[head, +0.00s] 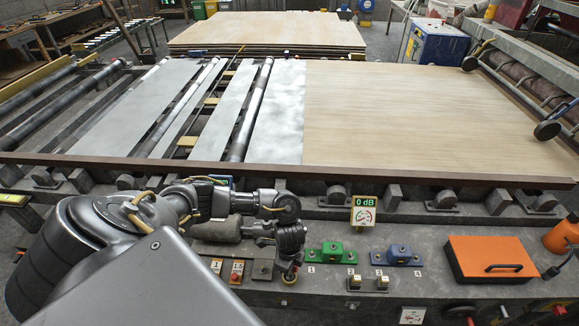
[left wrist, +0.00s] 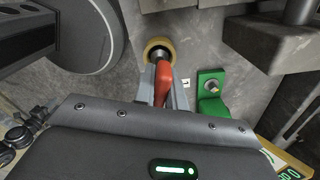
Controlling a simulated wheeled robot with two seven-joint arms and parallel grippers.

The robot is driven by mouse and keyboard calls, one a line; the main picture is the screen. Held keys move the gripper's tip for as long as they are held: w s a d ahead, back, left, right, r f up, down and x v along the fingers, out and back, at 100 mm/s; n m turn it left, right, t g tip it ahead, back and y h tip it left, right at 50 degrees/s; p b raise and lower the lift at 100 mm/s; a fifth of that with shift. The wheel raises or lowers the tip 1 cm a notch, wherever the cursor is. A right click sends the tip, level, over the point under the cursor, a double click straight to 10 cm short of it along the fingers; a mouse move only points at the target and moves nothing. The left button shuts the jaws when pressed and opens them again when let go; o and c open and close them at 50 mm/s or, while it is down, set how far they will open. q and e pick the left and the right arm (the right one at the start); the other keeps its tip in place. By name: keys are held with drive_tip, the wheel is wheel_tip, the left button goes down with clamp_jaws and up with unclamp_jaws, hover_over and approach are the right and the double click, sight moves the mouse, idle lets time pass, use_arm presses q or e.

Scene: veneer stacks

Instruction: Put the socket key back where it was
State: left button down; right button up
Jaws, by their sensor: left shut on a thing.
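My left gripper (head: 288,266) hangs low over the grey bench, left of the green block (head: 332,254). In the left wrist view its two fingers (left wrist: 164,92) are shut on a red-handled tool, which I take for the socket key (left wrist: 163,82). A dark shaft and a round brass-coloured end (left wrist: 158,48) show beyond the red part. My right gripper is not in view.
A blue block (head: 397,256) with a bolt stands right of the green one. Small brass-topped pieces (head: 354,281) sit between number labels. A 0 dB display (head: 365,203) stands behind. An orange case (head: 492,259) lies at right. Rollers and veneer sheets (head: 420,110) lie beyond.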

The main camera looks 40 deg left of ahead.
use_arm(q)
drive_tip(key=c, duration=1.9)
unclamp_jaws()
drive_tip(key=shift+f, duration=0.15)
drive_tip(key=o, duration=0.4)
drive_tip(key=shift+o, duration=0.2)
wheel_tip(320, 180, up, 12)
drive_tip(key=p, duration=0.3)
drive_tip(key=shift+r+p, duration=0.2)
drive_tip(key=shift+p, duration=0.15)
